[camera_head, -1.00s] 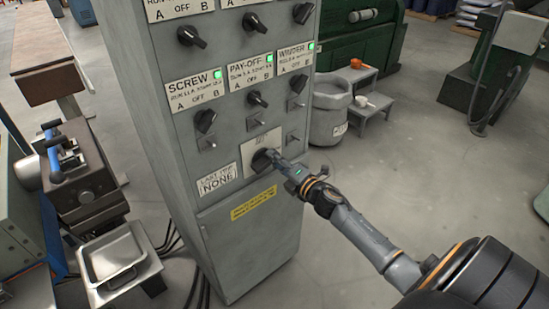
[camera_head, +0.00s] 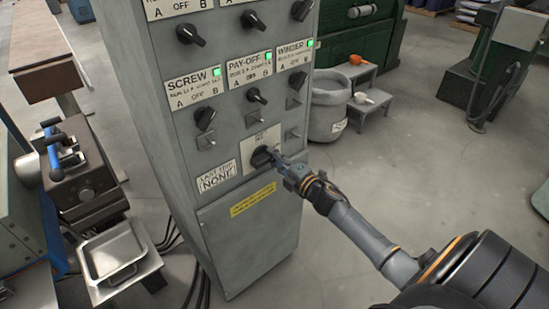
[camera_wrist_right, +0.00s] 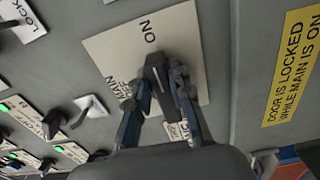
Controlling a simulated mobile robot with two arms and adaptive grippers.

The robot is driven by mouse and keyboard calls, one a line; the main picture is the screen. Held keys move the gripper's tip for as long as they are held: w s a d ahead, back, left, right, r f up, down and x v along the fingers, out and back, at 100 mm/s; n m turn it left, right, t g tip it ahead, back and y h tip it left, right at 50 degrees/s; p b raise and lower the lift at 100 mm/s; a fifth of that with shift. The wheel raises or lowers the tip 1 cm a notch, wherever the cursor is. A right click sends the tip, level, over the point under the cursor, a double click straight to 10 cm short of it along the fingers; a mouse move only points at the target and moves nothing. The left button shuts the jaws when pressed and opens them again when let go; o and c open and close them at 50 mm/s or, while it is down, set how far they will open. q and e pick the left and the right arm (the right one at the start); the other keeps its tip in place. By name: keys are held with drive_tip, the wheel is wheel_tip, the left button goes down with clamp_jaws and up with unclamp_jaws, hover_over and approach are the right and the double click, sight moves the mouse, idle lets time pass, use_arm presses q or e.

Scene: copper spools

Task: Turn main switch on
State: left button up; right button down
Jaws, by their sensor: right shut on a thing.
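The main switch is a black rotary knob (camera_head: 261,156) on a pale plate low on the grey control cabinet. In the right wrist view the knob (camera_wrist_right: 157,66) has its ridge roughly in line with the ON label, its visible end toward ON. A partly hidden label shows near its other end. My right gripper (camera_head: 276,160) reaches the knob from the right. In the wrist view its fingers (camera_wrist_right: 160,88) are closed on the knob, one on each side. My left gripper is not in view.
The cabinet holds several other knobs, toggles and lit green lamps (camera_head: 268,56) above. A yellow door-lock label (camera_head: 253,199) sits below. A metal tray (camera_head: 112,255) stands at the left. A grey bin (camera_head: 328,110) and step (camera_head: 374,100) stand behind.

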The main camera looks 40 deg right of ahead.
drive_tip(key=c, duration=1.2)
unclamp_jaws()
drive_tip(key=s+d, duration=0.1)
drive_tip(key=s, duration=1.1)
drive_tip(key=s+a+f+m+g+h, duration=0.1)
drive_tip(key=s+f+m+g, duration=0.3)
drive_tip(key=f, duration=0.8)
drive_tip(key=s+a+f+m+g+h, duration=0.1)
drive_tip(key=s+a+f+m+g, duration=0.15)
drive_tip(key=s+f, duration=0.6)
drive_tip(key=s+f+m+g+h, duration=0.15)
drive_tip(key=f+m, duration=0.35)
drive_tip(key=f, duration=0.9)
drive_tip(key=s+a+f+m+g, duration=0.1)
drive_tip(key=s+a+f+g, duration=0.2)
drive_tip(key=s, duration=0.6)
drive_tip(key=s+a+f+m+g+y, duration=0.1)
drive_tip(key=s+a+f+m+g, duration=0.1)
drive_tip(key=s+a+f, duration=0.4)
drive_tip(key=s+a+f+m+g+y, duration=0.1)
drive_tip(key=s+a+f+m+g, duration=0.1)
drive_tip(key=s+a+f+g, duration=0.2)
drive_tip(key=s+a+f, duration=0.1)
drive_tip(key=s+f, duration=0.2)
drive_tip(key=s, duration=0.4)
drive_tip(key=shift+s, duration=0.35)
